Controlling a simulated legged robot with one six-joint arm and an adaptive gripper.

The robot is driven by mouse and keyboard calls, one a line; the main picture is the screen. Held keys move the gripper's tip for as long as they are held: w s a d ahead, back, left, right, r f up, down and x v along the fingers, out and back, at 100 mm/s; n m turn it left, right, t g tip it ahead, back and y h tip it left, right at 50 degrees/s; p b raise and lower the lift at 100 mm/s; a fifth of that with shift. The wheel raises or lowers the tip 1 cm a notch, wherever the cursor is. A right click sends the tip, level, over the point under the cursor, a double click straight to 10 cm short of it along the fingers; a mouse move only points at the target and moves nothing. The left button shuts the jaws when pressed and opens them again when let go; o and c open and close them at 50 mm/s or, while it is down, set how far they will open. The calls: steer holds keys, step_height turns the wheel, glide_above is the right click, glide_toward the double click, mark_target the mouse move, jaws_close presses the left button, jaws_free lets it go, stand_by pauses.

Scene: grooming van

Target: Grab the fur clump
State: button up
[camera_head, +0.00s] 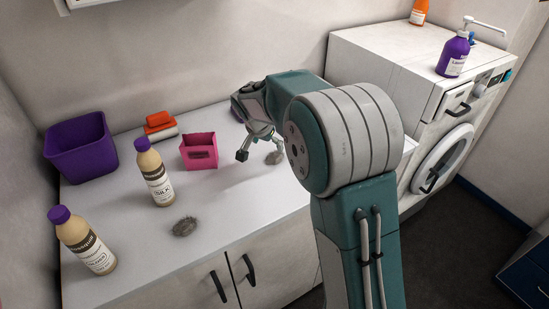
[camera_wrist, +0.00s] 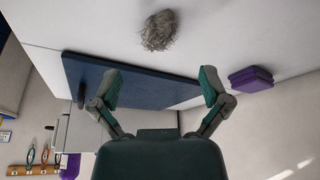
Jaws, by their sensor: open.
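A grey fur clump (camera_head: 274,157) lies on the white counter just below and beside my gripper (camera_head: 261,147) in the head view. In the wrist view, a fuzzy grey fur clump (camera_wrist: 160,30) lies near the top, beyond the fingertips and not between them. My gripper (camera_wrist: 160,86) is open and empty there, its two fingers spread wide. A second grey fur clump (camera_head: 184,226) lies near the counter's front edge in the head view, apart from my gripper. My arm covers part of the counter's right end.
A pink box (camera_head: 199,151), a purple bin (camera_head: 81,147), and two purple-capped bottles (camera_head: 154,174) (camera_head: 85,241) stand left on the counter (camera_head: 130,245). Orange and white items (camera_head: 160,124) lie at the back. The wrist view shows a blue board (camera_wrist: 140,82) and purple stack (camera_wrist: 250,78).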

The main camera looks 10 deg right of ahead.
mark_target(274, 155)
steer(key=x, duration=0.8)
steer(key=shift+w+d, duration=0.1)
steer(key=shift+d, duration=0.1)
steer(key=shift+r, duration=0.1)
steer(key=c, duration=0.8)
